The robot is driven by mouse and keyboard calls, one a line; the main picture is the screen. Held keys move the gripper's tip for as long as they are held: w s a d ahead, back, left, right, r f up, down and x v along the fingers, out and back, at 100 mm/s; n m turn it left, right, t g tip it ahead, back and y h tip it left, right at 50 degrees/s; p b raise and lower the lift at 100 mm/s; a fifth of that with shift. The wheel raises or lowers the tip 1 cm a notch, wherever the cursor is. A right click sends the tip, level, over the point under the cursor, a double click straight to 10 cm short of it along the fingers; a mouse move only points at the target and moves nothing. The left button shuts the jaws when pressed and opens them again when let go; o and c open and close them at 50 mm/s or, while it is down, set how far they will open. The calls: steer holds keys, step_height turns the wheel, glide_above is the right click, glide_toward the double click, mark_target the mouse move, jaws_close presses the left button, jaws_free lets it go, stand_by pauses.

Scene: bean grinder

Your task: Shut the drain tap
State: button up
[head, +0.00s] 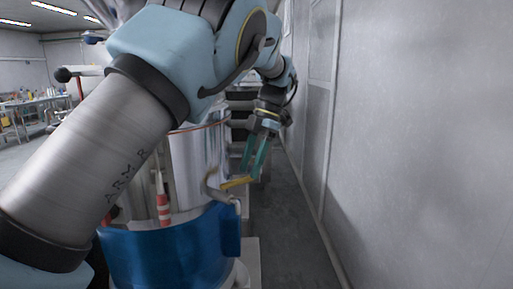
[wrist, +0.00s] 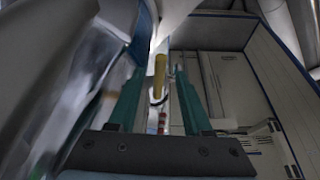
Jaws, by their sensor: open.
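The drain tap has a yellow lever handle (head: 238,183) on a bent metal pipe (head: 222,196) at the side of the shiny machine. My gripper (head: 252,172) hangs down from the upper right, its two teal fingers apart, with the tips close to the handle. In the wrist view the yellow handle (wrist: 160,72) shows in the gap between the tips of my open gripper (wrist: 159,72). I cannot tell whether either finger touches it. My arm covers part of the machine in the head view.
The machine's steel body (head: 200,160) has a blue band (head: 172,252) below. A red-and-white striped piece (head: 164,210) stands on its left side. A grey wall (head: 420,140) runs along the right, with a narrow strip of clear floor (head: 290,230) between.

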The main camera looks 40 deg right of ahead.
steer(key=v, duration=0.9)
steer(key=shift+r, duration=0.15)
